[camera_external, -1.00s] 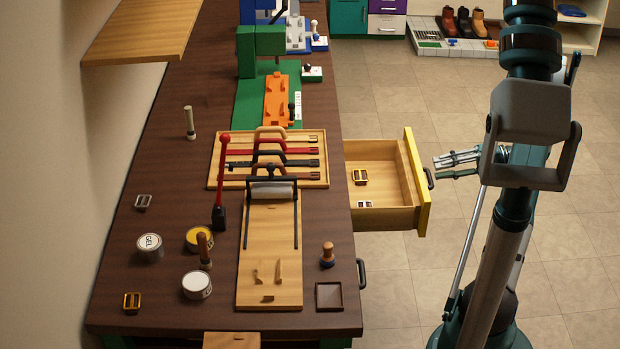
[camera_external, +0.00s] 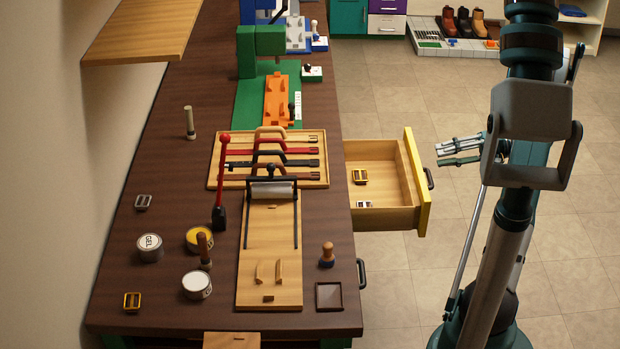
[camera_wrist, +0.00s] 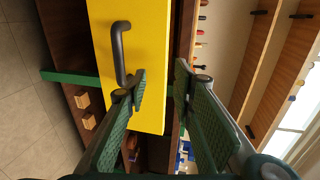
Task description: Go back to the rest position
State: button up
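My gripper (camera_external: 439,153) is out over the floor, just right of the open drawer with the yellow front (camera_external: 416,182). Its two fingers are apart with nothing between them. In the wrist view my gripper (camera_wrist: 161,80) is also open and empty. The yellow drawer front (camera_wrist: 137,60) and its dark handle (camera_wrist: 119,52) show beyond the fingers. From these views I cannot tell the exact distance to the handle.
The drawer holds a brass buckle (camera_external: 360,177) and a silver buckle (camera_external: 364,204). The workbench (camera_external: 150,290) carries a strap rack (camera_external: 318,182), a roller board (camera_external: 283,225), tins and tools. The floor (camera_external: 395,290) between bench and arm is clear.

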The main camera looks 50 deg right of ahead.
jog(key=shift+a, duration=0.1)
dwell(0.3)
jog(key=w+a+r+g+h, duration=0.1)
jog(key=w+a+r, duration=0.35)
jog(key=a, duration=0.25)
jog(key=w+a+r+g, duration=0.1)
jog(key=w+a+r, duration=0.3)
jog(key=w+a, duration=0.2)
jog(key=a+r+n+g+h+p, duration=0.15)
jog(key=a+r, duration=0.35)
jog(key=a, duration=0.8)
jog(key=a+r+n+g+h, duration=0.1)
jog(key=a+r+g+h, duration=0.2)
jog(key=a, duration=0.9)
jog(key=s+a+r+n+t+h+p, duration=0.1)
jog(key=s+a+r+n+h, duration=0.1)
jog(key=s+a, duration=0.7)
jog(key=s+a+r+n+t+h+p, duration=0.1)
jog(key=s+a+r+n+h, duration=0.2)
jog(key=s+a, duration=0.6)
jog(key=shift+s+a+r+n+t, duration=0.2)
jog(key=shift+a+n+t, duration=0.15)
jog(key=shift+a+n, duration=0.4)
jog(key=shift+o, duration=0.7)
jog(key=shift+h, duration=0.25)
